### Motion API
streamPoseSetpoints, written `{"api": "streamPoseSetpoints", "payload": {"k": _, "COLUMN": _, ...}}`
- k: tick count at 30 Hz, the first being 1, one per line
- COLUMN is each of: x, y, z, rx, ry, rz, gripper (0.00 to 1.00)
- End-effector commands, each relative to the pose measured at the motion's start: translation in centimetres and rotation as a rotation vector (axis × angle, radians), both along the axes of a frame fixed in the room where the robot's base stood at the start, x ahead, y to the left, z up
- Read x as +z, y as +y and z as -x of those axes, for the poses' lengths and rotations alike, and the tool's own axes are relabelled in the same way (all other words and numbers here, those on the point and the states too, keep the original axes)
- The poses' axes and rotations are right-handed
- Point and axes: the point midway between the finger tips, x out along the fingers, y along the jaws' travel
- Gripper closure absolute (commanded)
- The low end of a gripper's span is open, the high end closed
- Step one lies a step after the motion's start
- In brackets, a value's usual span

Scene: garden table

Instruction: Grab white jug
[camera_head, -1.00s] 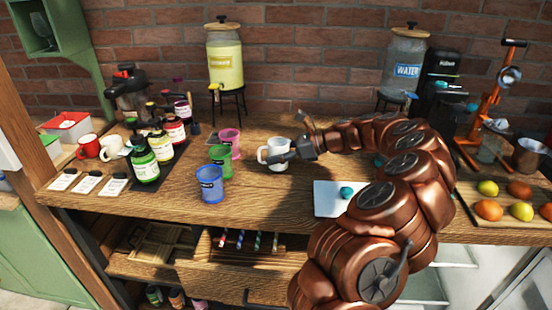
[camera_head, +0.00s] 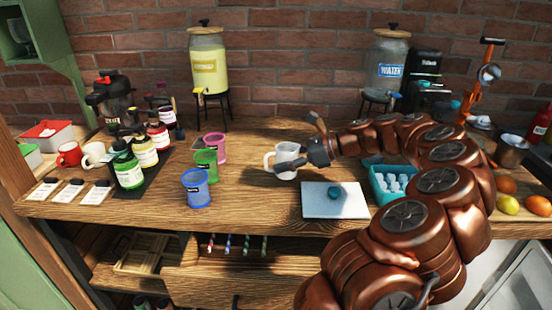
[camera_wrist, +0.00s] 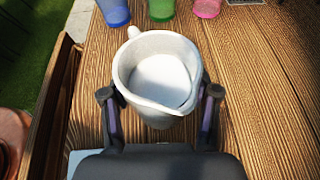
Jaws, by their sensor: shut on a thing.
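The white jug (camera_head: 285,159) is near the middle of the wooden table in the head view, upright, with its handle to the left. My gripper (camera_head: 288,166) reaches it from the right and is shut on it. In the wrist view, the jug (camera_wrist: 160,72) sits between the two fingers of my gripper (camera_wrist: 160,105), one on each side. Its inside is empty and its spout faces the lower right. I cannot tell whether its base touches the table.
Blue (camera_head: 196,188), green (camera_head: 206,164) and pink (camera_head: 214,147) cups stand left of the jug. A white board (camera_head: 335,208) lies to its front right, beside a teal ice tray (camera_head: 383,195). Bottles, a red mug (camera_head: 69,154) and a white mug (camera_head: 94,154) are further left. Drink dispensers stand behind.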

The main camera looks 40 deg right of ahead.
Motion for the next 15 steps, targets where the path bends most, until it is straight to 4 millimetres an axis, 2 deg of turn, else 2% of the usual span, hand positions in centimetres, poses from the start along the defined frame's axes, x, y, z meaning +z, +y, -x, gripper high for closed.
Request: {"api": "streamPoseSetpoints", "payload": {"k": 15, "x": 0.5, "y": -1.0, "z": 4.8, "rx": -0.006, "ry": -0.002, "rz": 0.003, "gripper": 0.87}}
